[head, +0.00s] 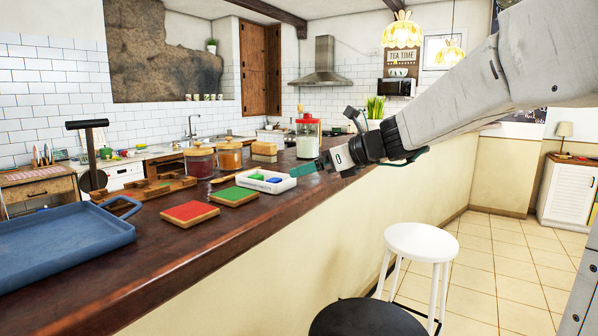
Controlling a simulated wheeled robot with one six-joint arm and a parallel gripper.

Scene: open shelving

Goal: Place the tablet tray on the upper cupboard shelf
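The tablet tray appears to be the small white tray (283,186) with green and blue pieces in it, on the dark wooden counter in the head view. My gripper (299,170) reaches in from the right, with its teal fingertips at or just above the tray's right end. I cannot tell whether they touch it. The fingers overlap from this side, so their opening is hidden. The upper cupboard shelf cannot be made out.
A green board (233,196) and a red board (190,213) lie left of the white tray. Jars (200,162) and a red-lidded container (308,138) stand behind it. A blue tray (60,245) fills the near left counter. A white stool (418,242) stands on the floor in front.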

